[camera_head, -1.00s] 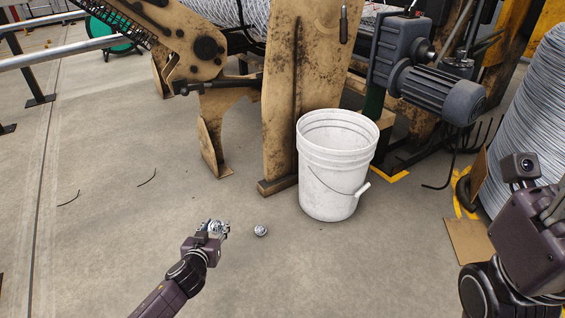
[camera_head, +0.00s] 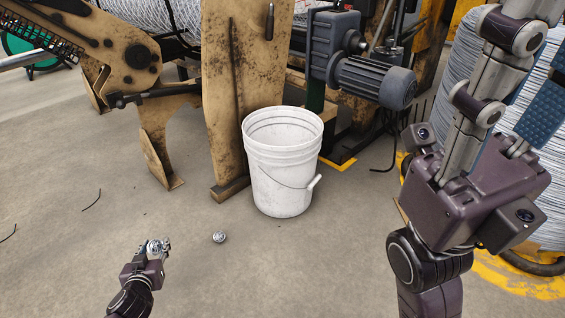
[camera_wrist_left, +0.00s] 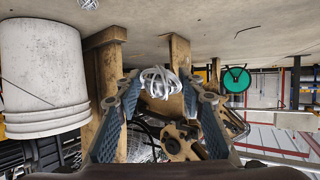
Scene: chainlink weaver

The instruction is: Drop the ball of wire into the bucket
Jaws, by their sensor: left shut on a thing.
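The white bucket (camera_head: 283,170) stands upright on the floor in the middle of the head view, its mouth open and its handle hanging on the right. My left gripper (camera_head: 158,244) is shut on a silvery ball of wire (camera_head: 153,248), left of the bucket and apart from it. The left wrist view shows this ball (camera_wrist_left: 160,82) between the fingertips, with the bucket (camera_wrist_left: 40,70) at the left. A second ball of wire (camera_head: 219,237) lies on the floor between that gripper and the bucket. My right gripper (camera_head: 537,62) is raised at the right, open and empty.
A worn yellow machine frame (camera_head: 240,90) and a grey motor (camera_head: 372,80) stand just behind the bucket. A large wire coil (camera_head: 535,165) is behind my right arm. Thin wire scraps (camera_head: 92,200) lie on the left floor.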

